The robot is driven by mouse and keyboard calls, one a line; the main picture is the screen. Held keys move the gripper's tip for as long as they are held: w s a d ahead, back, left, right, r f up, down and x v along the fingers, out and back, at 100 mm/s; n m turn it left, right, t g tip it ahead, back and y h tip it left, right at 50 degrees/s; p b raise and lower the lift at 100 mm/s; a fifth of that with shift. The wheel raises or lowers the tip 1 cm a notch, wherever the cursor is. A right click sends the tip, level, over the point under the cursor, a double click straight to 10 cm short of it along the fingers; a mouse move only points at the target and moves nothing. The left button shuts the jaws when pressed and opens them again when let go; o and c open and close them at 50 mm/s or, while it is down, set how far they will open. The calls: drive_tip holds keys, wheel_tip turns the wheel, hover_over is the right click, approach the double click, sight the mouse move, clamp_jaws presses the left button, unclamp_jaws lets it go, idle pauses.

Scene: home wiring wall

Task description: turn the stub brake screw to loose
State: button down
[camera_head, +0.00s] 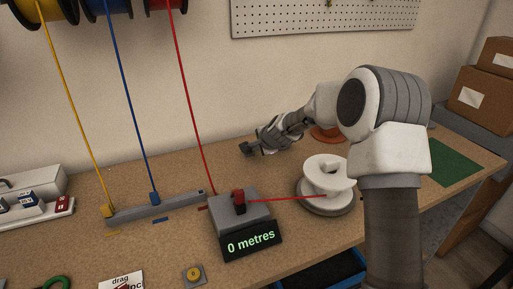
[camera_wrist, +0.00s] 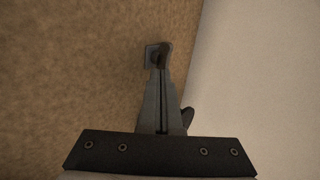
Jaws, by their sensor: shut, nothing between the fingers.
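I cannot make out a stub brake screw for certain in either view. A white spool (camera_head: 327,178) stands on a grey round base (camera_head: 326,207) on the bench, to the right of the metre counter. My gripper (camera_head: 249,149) is above the back of the bench, near the wall, left of and behind the spool. Its fingers are shut and hold nothing, and they show end-on in the wrist view (camera_wrist: 158,56) over bare bench, with the pale wall to their right.
The counter (camera_head: 238,213) reads "0 metres", and red wire runs from it to the spool. A small brass disc (camera_head: 193,274) sits at the front. An orange round thing (camera_head: 325,134) lies partly behind my arm.

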drive_tip(key=shift+w+d+n+y+b, duration=0.15)
drive_tip(key=shift+n+y+b, duration=0.25)
drive_tip(key=shift+b, duration=0.3)
drive_tip(key=shift+n+b, duration=0.3)
idle(0.4)
